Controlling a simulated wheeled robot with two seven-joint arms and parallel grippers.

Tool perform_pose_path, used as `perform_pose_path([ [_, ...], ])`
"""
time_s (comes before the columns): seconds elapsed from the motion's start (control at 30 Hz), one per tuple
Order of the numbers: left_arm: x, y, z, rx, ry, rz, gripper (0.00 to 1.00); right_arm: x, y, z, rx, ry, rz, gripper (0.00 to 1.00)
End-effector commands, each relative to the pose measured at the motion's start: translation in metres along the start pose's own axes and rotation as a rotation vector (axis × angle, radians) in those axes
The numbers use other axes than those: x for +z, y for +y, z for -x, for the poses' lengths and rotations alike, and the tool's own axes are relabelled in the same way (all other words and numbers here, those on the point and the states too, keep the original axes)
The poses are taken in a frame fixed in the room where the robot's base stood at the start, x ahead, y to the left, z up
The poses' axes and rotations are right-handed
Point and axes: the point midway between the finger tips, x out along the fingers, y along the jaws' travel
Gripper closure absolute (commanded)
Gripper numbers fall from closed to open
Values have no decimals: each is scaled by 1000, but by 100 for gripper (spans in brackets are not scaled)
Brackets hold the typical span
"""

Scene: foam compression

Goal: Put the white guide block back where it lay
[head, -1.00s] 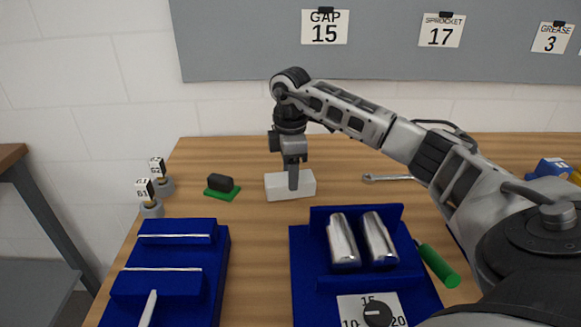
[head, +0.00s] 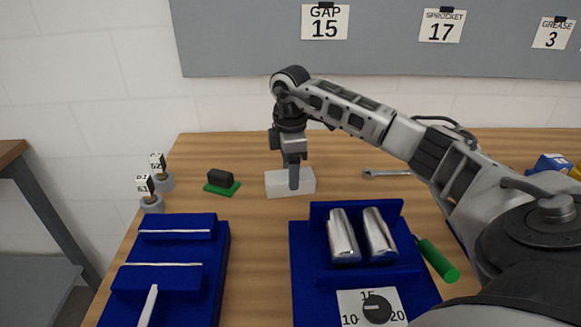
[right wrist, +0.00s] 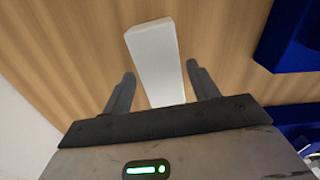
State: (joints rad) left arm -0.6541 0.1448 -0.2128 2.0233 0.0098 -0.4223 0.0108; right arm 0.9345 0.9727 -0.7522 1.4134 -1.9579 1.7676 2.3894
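The white guide block (head: 273,184) lies flat on the wooden table, behind the blue fixture that holds two metal rollers. My right gripper (head: 293,185) points down at it, and one finger hides part of its front face. In the right wrist view the block (right wrist: 156,60) reaches in between the two spread fingers of my right gripper (right wrist: 162,82). A gap shows on each side of the block, so the gripper is open and not holding it. My left gripper is not in view.
A black-and-green piece (head: 221,184) lies left of the block. A wrench (head: 385,173) lies to its right. The roller fixture (head: 305,270), with a dial and a green-handled tool (head: 438,262) beside it, stands in front. Another blue fixture (head: 222,255) stands front left, near labelled weights (head: 152,203).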

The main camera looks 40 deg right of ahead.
Motion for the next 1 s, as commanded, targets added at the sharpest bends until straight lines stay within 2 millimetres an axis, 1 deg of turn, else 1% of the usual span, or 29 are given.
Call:
perform_pose_path([
  [0.33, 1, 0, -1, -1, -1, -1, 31, 0, 0, 0, -1, -1, 0, 28],
  [0.47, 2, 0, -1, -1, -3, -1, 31, -1, 1, 11, 3, 2, 0, 28],
  [0.57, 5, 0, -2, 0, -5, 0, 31, 0, 1, 29, 4, 2, 0, 28],
  [0.77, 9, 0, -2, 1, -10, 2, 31, -1, 1, 79, 6, 5, 0, 28],
  [0.8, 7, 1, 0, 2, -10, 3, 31, -1, 1, 90, 6, 4, 0, 28],
  [0.9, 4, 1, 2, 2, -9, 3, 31, -1, 0, 114, 5, 3, 1, 28],
  [0.93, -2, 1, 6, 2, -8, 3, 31, 0, 1, 124, 5, 1, 0, 28],
  [1.0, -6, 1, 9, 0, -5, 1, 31, 0, 1, 136, 4, 0, -1, 28],
])
